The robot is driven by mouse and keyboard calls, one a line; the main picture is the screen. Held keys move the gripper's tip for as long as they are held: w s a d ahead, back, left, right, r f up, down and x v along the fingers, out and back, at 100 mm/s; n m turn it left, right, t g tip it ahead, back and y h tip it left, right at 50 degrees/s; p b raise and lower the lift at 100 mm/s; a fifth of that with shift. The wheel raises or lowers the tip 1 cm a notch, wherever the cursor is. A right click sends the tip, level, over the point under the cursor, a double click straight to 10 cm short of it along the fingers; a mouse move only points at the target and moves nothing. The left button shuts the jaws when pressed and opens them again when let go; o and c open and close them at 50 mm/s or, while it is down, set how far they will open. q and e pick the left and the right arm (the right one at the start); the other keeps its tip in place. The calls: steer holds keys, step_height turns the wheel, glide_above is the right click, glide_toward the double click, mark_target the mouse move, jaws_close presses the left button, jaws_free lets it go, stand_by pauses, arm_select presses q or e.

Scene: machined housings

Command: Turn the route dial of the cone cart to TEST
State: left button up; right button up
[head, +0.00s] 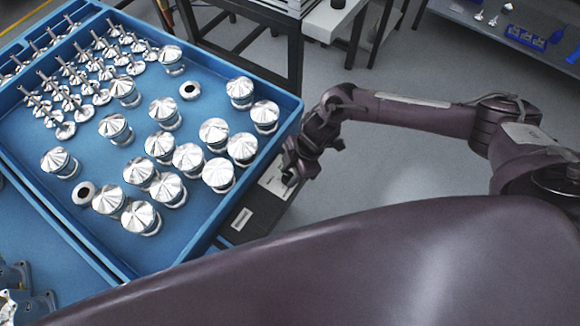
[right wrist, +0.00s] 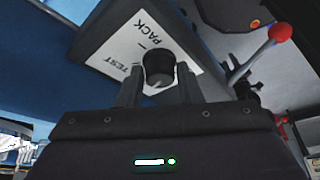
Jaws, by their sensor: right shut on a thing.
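The cone cart's blue tray (head: 272,95) holds many shiny metal cones at the left of the head view. A white dial plate (head: 276,182) sits on the cart's near right side. In the right wrist view the plate (right wrist: 112,42) carries the words PACK and TEST with tick marks. The route dial is a black round knob (right wrist: 159,66) in front of the plate. My right gripper (right wrist: 158,88) is shut on the knob, one finger on each side. In the head view the right gripper (head: 291,174) is at the plate. I cannot make out the dial's pointer. My left gripper is out of view.
A red ball-ended lever (right wrist: 280,32) stands right of the plate in the wrist view. A second white label (head: 241,218) lies on the cart's dark side. A dark-framed table (head: 262,45) stands behind the cart. Grey floor (head: 400,170) is open to the right.

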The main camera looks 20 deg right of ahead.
steer(key=m+p, duration=0.1)
steer(key=m+t+p, duration=0.1)
steer(key=m, duration=0.1)
steer(key=m+p, duration=0.1)
steer(key=p, duration=0.1)
steer(key=shift+s+r+m+t, duration=0.2)
steer(key=shift+r+m+t, duration=0.05)
steer(key=shift+m+t, duration=0.05)
steer(key=shift+a+f+m+t+h+p, duration=0.1)
steer(key=shift+m+t+h+p, duration=0.2)
steer(key=shift+m+p, duration=0.45)
steer(key=shift+f+m+t+h+p, duration=0.1)
steer(key=shift+m+t+p, duration=0.3)
steer(key=shift+m+p, duration=0.35)
steer(key=shift+w, duration=0.1)
steer(key=o, duration=1)
steer(key=shift+c, duration=0.2)
steer(key=v, duration=0.7)
steer(key=shift+r, duration=0.4)
